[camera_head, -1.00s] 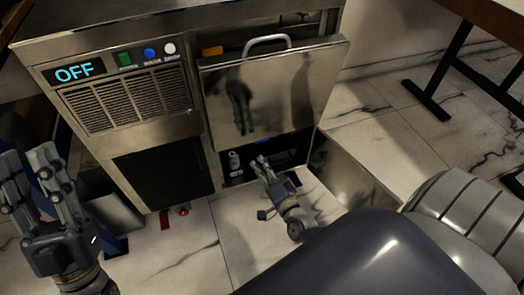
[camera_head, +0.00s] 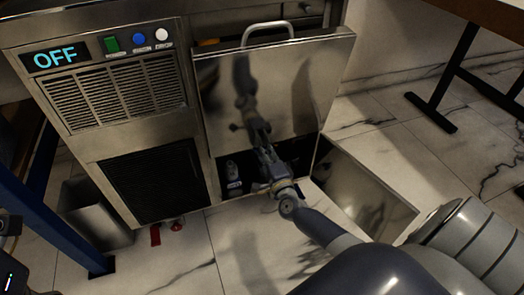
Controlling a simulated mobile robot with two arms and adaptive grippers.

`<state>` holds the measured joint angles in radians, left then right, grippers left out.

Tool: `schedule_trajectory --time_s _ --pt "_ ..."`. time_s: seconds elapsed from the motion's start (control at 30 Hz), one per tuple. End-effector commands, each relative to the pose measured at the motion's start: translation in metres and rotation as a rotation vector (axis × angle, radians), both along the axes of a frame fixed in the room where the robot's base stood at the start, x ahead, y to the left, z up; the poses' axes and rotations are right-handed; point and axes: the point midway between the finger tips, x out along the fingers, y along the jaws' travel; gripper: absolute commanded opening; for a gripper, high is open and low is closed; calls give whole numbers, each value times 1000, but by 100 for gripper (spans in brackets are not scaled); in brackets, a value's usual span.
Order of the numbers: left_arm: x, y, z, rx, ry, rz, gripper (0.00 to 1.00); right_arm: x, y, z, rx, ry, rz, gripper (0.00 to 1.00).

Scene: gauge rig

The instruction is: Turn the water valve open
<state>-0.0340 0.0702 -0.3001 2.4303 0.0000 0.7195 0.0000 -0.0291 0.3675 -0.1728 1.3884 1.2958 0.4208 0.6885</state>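The steel machine (camera_head: 112,140) has a display reading OFF. Its hinged steel panel (camera_head: 215,85) stands over a dark lower opening (camera_head: 208,168). A small grey cylindrical part (camera_head: 232,172) shows in that opening; I cannot tell whether it is the water valve. My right gripper (camera_head: 256,130) is at the panel's lower edge, over the opening and right of the grey part. Its fingers are dark and overlap, so their opening is unclear. My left gripper (camera_head: 8,228) is only partly visible at the left edge.
Two small red parts, a flat one (camera_head: 155,235) and a rounder one (camera_head: 176,226), show at the machine's foot. A grey bin (camera_head: 95,215) and a blue leg (camera_head: 55,215) stand left. A steel-sided box (camera_head: 365,190) is right of the opening.

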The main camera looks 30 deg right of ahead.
Motion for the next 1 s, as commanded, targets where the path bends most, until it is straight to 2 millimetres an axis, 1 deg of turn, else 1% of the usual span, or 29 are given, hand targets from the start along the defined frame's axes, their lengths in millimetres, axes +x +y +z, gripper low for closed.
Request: schedule_trajectory --time_s 0.03,0.17,0.47,0.57,0.6,0.83,1.0 --pt "-1 0 0 0 -10 0 33 6 -2 -2 0 -1 0 22" --pt "-1 0 2 1 -18 1 33 14 -3 -1 -1 1 1 22" --pt "-1 -1 3 2 -20 1 33 16 -4 0 -1 2 1 22" --pt "-1 -1 3 2 -20 1 33 16 -4 0 -1 2 1 1" --pt "-1 -1 3 2 -20 1 33 16 -4 0 -1 2 1 0" --pt "-1 -1 4 2 -21 1 33 15 -4 0 -7 4 0 0" --pt "-3 0 7 -1 -23 -1 33 15 -3 1 -49 14 0 0"
